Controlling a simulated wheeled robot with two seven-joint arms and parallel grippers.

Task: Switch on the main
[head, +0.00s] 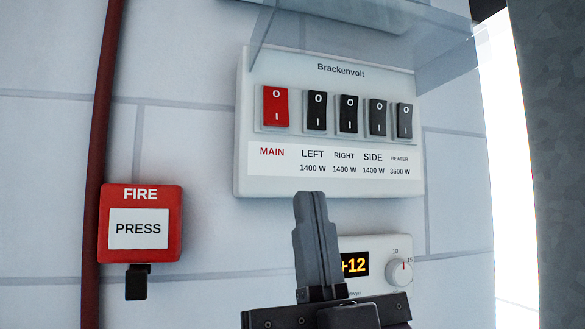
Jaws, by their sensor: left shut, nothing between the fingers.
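The Brackenvolt switch panel (330,183) is a pale box on the wall in the head view. Its red MAIN rocker switch (275,106) is at the left end of the row, marked O at the top and I at the bottom. Black rockers labelled LEFT (317,111), RIGHT (348,114), SIDE (377,117) and HEATER (404,120) stand to its right. My left gripper (311,198) is shut and empty, pointing up at the panel's lower edge, below and right of the MAIN switch. My right gripper is not in view.
A clear hinged cover (360,45) is raised above the panel. A red FIRE press box (140,222) hangs at lower left beside a red pipe (100,140). A thermostat (376,262) showing +12 is partly hidden behind my left gripper. A dark grey surface (548,160) stands at right.

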